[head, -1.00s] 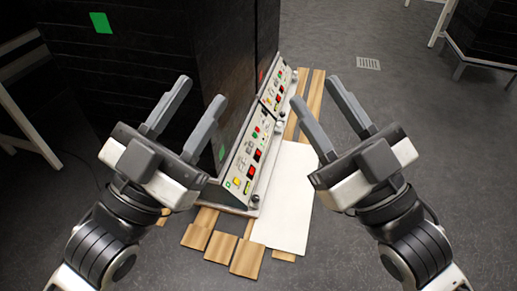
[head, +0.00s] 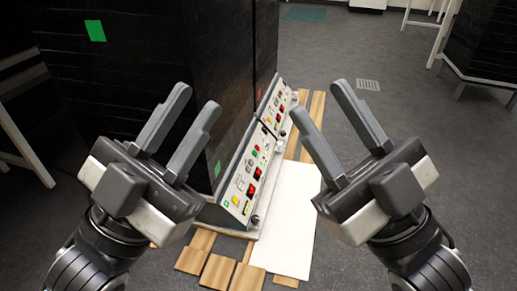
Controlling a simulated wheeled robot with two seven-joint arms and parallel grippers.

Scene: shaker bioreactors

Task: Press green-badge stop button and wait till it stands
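A tall black bioreactor cabinet (head: 120,85) with a green badge (head: 95,31) stands at the left. Its sloped control panel (head: 243,180) carries a small green badge (head: 246,207) at the near end, with red, green, yellow and white buttons. A second panel (head: 276,108) with similar buttons continues behind it, by a red badge (head: 259,93). Which button is the stop button is too small to tell. My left gripper (head: 188,118) is open and empty, in front of the cabinet, left of the near panel. My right gripper (head: 340,120) is open and empty, right of the panels.
A white board (head: 287,225) lies on wooden slats (head: 217,271) in front of the panels. Grey floor (head: 420,150) is clear to the right. Another dark unit on a white frame (head: 490,55) stands at the upper right. A white frame leg (head: 25,145) is at the left.

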